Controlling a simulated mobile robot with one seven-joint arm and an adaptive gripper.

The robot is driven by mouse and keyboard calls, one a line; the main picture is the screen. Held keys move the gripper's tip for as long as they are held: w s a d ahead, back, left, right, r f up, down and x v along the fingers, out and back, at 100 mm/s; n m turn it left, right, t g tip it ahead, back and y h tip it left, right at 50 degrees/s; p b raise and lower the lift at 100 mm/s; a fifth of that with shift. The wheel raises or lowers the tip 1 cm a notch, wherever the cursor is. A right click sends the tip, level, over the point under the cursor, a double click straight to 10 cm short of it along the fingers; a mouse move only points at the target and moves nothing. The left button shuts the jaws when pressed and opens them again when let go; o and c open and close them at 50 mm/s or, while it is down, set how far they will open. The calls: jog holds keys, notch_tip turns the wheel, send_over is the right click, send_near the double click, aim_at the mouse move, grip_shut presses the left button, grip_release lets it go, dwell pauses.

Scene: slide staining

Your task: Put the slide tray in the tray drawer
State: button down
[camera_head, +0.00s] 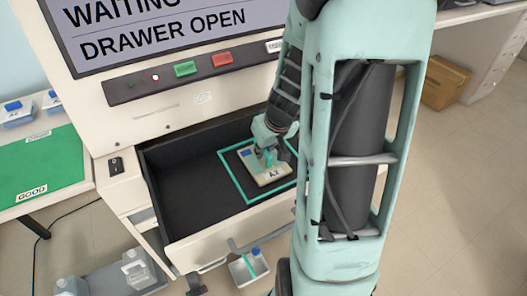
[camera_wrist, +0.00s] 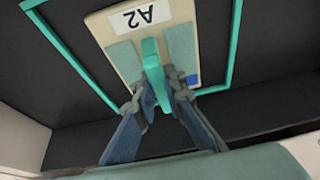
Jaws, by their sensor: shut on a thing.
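The slide tray (camera_head: 262,172) is a cream plate with a teal upright handle and an A2 label. It is inside the open tray drawer (camera_head: 180,200), within the teal outline on the dark drawer floor. In the wrist view the slide tray (camera_wrist: 128,55) fills the top middle, with the teal outline around it. My gripper (camera_head: 268,152) is over the tray from above, and its fingers (camera_wrist: 160,82) are closed on the teal handle (camera_wrist: 154,68). I cannot tell whether the tray rests on the drawer floor or hangs just above it.
The machine's screen (camera_head: 160,25) reads WAITING and DRAWER OPEN. A green button (camera_head: 185,69) and a red button (camera_head: 222,59) sit below it. A green mat (camera_head: 40,165) marked GOOD lies at left. Jugs (camera_head: 136,268) stand low at front left. The drawer's left half is empty.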

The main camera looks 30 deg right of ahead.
jog(key=shift+f, duration=0.15)
jog(key=c, duration=2)
grip_release()
jog(key=p+v, duration=0.3)
jog(key=v, duration=0.9)
jog(key=shift+p, duration=0.35)
jog(key=shift+r, duration=0.25)
